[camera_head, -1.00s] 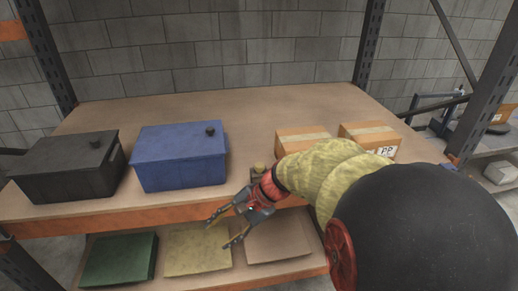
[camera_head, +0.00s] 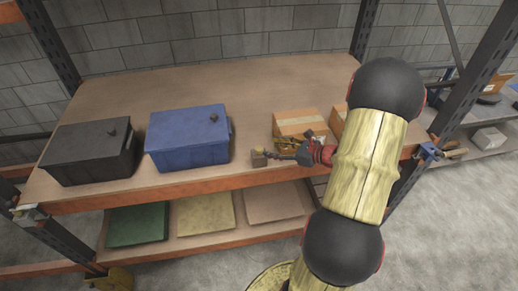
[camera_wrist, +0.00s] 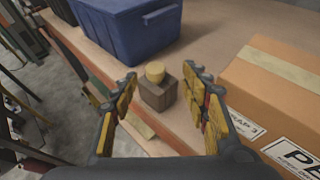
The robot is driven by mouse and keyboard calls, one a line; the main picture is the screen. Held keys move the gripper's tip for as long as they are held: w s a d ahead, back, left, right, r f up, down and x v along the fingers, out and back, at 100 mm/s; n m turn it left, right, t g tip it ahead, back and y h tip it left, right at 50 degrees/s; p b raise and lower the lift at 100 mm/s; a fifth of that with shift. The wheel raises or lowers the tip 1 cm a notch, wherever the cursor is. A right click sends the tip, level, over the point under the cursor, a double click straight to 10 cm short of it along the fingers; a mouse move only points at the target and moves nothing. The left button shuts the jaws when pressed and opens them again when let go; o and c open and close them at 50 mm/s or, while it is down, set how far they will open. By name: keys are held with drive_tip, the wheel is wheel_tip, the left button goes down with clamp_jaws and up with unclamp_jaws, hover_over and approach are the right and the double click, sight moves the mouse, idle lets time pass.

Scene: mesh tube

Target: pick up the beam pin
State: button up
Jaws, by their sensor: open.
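The block appears beyond the fingertips; I cannot tell the exact gap.
A blue bin (camera_head: 187,137) and a black bin (camera_head: 90,152) stand to the left. A cardboard box (camera_head: 298,122) is close behind my gripper; it fills the right of the wrist view (camera_wrist: 275,90). Rack uprights stand at both sides. The shelf behind the bins is clear.

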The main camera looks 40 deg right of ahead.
sight(262, 149)
drive_tip(key=x, duration=0.2)
drive_tip(key=p+x, duration=0.1)
drive_tip(key=x, duration=0.3)
drive_tip(key=shift+s+a+f+p, duration=0.2)
drive_tip(key=shift+a+f+p, duration=0.1)
drive_tip(key=shift+a+p, duration=0.1)
drive_tip(key=shift+c, duration=1.2)
clamp_jaws()
